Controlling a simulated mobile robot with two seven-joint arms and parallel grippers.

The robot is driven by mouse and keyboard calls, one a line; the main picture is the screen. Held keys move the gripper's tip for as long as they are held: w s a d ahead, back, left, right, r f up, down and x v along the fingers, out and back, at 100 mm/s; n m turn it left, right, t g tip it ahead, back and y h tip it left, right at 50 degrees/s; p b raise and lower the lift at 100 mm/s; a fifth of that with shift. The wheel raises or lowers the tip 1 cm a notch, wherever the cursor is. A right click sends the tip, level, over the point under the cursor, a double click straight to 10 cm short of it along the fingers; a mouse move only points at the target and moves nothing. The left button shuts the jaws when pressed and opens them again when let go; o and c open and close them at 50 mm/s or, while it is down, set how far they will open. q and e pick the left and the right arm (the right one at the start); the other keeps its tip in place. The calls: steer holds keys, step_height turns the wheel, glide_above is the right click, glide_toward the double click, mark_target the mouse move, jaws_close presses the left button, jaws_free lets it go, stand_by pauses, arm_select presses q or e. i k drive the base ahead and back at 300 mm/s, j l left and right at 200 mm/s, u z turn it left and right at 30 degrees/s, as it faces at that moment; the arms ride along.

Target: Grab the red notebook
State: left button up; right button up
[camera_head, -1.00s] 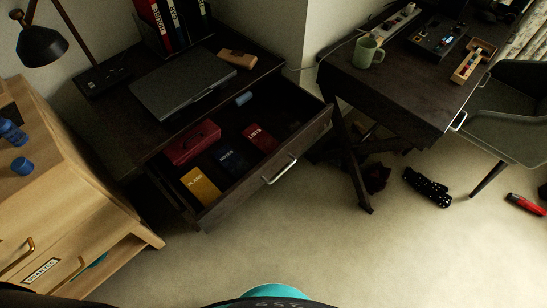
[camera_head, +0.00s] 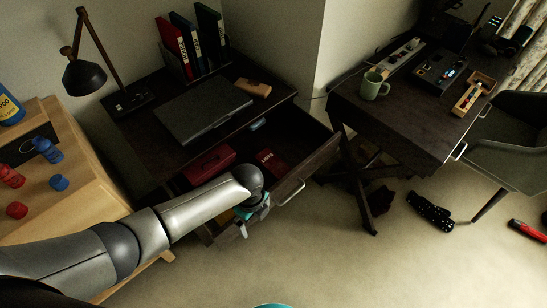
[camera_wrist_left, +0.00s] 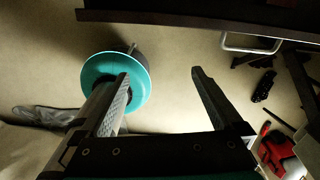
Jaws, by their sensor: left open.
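The red notebook (camera_head: 271,160), marked LISTS, lies flat in the open drawer (camera_head: 312,168) of the dark desk, near the drawer's front right. My left arm comes in from the left, and its gripper (camera_head: 245,222) is by the drawer's front edge, nearer to me than the notebook and apart from it. In the left wrist view the gripper's two fingers (camera_wrist_left: 160,75) are spread, with only floor between them. The notebook does not show in that view. My arm hides the yellow and dark notebooks for the most part. My right gripper is not in view.
A red case (camera_head: 208,164) lies in the drawer left of the notebook. A closed laptop (camera_head: 203,110) rests on the desk above. The drawer's handle (camera_head: 292,193) sticks out in front. A second desk (camera_head: 400,120) stands to the right.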

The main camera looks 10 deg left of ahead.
mark_target(269, 161)
steer(key=i, duration=0.95)
